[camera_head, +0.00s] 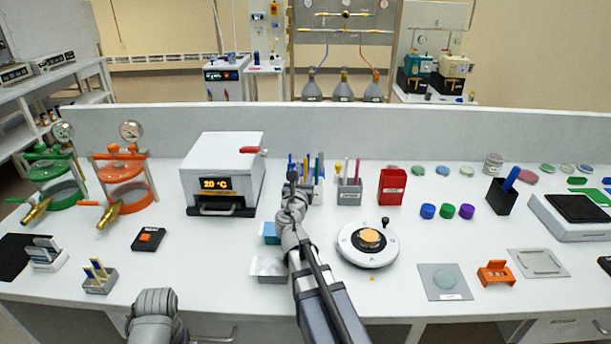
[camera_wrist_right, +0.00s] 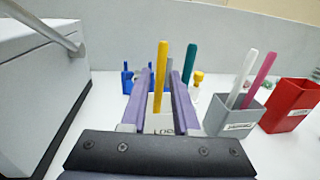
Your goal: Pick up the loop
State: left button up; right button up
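In the right wrist view, a yellow handle (camera_wrist_right: 161,70) and a teal handle (camera_wrist_right: 189,62) stand upright in a pale holder (camera_wrist_right: 158,122) with a partly hidden label. I cannot see the tips in the holder or be certain which handle is the loop. My right gripper (camera_wrist_right: 161,82) is open, its two fingers reaching to either side of the yellow handle, with no clear contact. In the head view my right gripper (camera_head: 299,188) is at the holder and hides part of it. My left gripper is out of view; only a grey part of my left arm shows at bottom left.
A grey cup (camera_wrist_right: 235,115) with white and pink sticks stands just right of the holder, then a red box (camera_wrist_right: 290,105). A white heater box (camera_head: 222,165) stands left. A round device (camera_head: 368,243) sits front right.

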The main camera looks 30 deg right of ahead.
jog(key=shift+x, duration=2.65)
jog(key=shift+s, duration=0.1)
grip_shut()
